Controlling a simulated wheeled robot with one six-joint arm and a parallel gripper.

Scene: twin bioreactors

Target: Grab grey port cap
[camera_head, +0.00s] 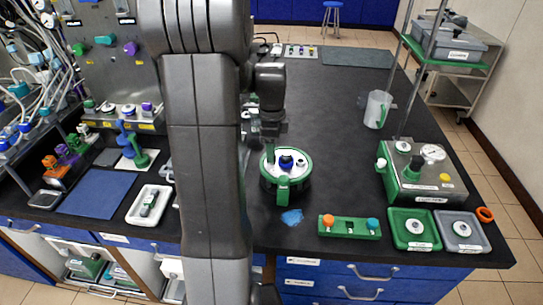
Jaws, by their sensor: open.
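A round vessel with a green-rimmed lid (268,182) stands on the dark bench. A dark blue knob (286,162) and small pale fittings (301,164) sit on the lid. I cannot tell for sure which piece is the grey port cap. A pale round piece (462,229) lies in a grey tray (480,243) at the front right, and a similar one (415,227) lies in a green tray (399,240). My gripper (270,145) points down over the back left of the lid. It is open, its fingers are small and dark, and whether they touch anything is unclear.
My arm hides the bench left of the vessel. A clear jug (378,109) stands behind. The bench's middle back is clear.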

